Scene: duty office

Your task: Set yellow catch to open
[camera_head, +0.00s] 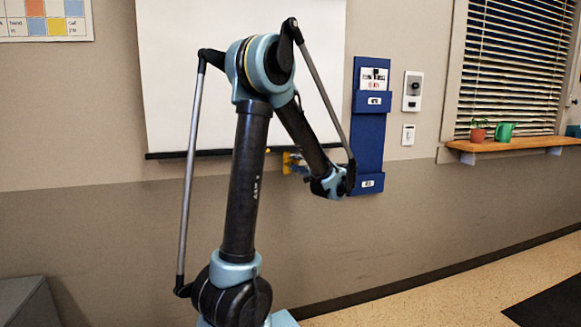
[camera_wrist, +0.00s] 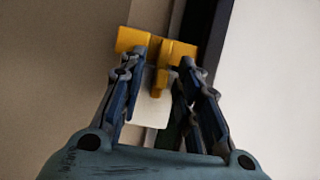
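The yellow catch (camera_wrist: 162,50) is at the top of the wrist view, with a wide bar across and a short stem that points down in the picture. A pale plate (camera_wrist: 150,108) lies behind the stem. My gripper (camera_wrist: 163,62) is open, its two fingers apart on either side of the stem, with the fingertips overlapping the bar in the picture. I cannot tell whether they touch it. In the head view the catch (camera_head: 289,160) shows as a small yellow patch below the whiteboard, partly hidden by my arm.
The whiteboard (camera_head: 170,80) hangs above, with a dark lower rail. A blue wall holder (camera_head: 368,135) is close to the right of my wrist. Further right are a wall switch box (camera_head: 412,90) and a wooden shelf (camera_head: 520,145). A grey cabinet (camera_head: 25,300) stands at lower left.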

